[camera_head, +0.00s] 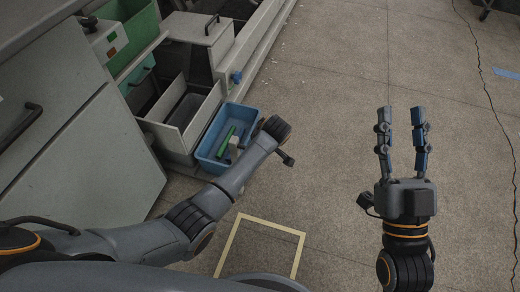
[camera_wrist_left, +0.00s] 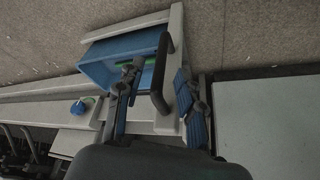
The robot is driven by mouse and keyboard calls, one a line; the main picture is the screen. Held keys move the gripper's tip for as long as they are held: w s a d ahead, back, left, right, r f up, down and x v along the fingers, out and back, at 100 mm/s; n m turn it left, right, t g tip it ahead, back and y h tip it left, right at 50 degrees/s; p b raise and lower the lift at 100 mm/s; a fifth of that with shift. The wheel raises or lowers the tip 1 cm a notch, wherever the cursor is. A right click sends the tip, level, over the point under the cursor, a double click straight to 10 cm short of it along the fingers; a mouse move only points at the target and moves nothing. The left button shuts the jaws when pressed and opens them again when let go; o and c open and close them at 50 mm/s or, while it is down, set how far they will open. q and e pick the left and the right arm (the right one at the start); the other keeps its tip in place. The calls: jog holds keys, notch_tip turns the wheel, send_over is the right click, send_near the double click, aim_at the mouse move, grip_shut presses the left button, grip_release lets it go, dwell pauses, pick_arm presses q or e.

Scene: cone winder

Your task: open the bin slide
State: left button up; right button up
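A blue bin (camera_head: 209,153) sits low in a grey slide frame at the winder's side, partly covered by my left arm, with a green item inside. In the left wrist view the bin (camera_wrist_left: 95,68) stands behind the slide's pale front panel (camera_wrist_left: 176,30), which carries a black bar handle (camera_wrist_left: 161,72). My left gripper (camera_wrist_left: 158,78) is open, with one finger on each side of the handle; contact cannot be told. My right gripper (camera_head: 401,115) is open and empty over the floor, well right of the bin.
A grey open compartment (camera_head: 207,110) stands left of the bin, with a green bin (camera_head: 137,40) above. A grey cabinet (camera_head: 95,165) fills the left. Yellow tape (camera_head: 270,225) marks clear floor. A cable (camera_head: 488,90) runs along the right.

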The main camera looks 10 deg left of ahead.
pick_arm(q)
jog(key=shift+v, duration=2.7)
